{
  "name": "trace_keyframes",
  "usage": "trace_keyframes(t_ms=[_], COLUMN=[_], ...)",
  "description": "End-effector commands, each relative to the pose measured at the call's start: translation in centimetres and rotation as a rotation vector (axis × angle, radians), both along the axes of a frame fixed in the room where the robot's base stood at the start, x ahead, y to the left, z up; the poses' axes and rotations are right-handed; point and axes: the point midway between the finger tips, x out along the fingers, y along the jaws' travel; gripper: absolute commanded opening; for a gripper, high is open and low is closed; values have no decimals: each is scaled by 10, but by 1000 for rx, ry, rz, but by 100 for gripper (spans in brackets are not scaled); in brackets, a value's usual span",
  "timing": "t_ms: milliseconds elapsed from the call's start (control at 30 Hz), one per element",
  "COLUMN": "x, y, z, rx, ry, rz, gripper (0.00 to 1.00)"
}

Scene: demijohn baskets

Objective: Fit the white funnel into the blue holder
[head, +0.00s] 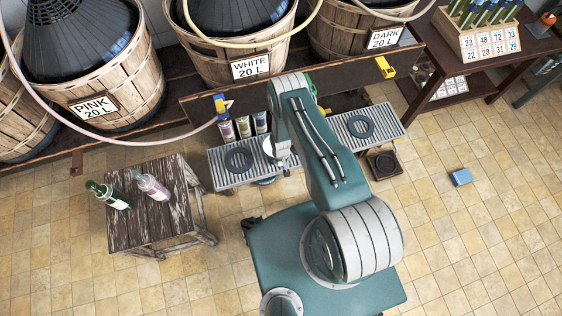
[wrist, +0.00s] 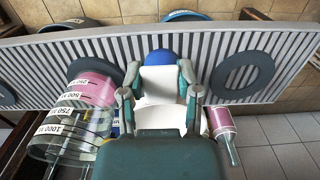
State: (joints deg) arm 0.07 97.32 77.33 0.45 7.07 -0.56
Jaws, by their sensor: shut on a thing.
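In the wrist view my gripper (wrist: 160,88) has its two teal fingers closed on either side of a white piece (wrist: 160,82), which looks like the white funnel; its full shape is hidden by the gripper. A blue rounded piece (wrist: 160,57) shows just beyond the white piece, in front of the slatted tray. I cannot tell whether it is the blue holder or whether the two touch. In the head view my arm covers most of the gripper, and a bit of white (head: 269,149) shows beside it.
A slatted metal tray (head: 225,178) carries dark rings. A wooden stool (head: 150,225) holds two bottles. A blue block (head: 460,177) lies on open floor.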

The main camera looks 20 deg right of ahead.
Motion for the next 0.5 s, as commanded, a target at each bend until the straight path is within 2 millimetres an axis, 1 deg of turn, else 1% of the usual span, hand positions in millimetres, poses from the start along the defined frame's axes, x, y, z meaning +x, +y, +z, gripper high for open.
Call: trace_keyframes(t_ms=[500], x=[0], y=[0], z=[-9], rx=[0], ry=[1], rz=[0], gripper=[1])
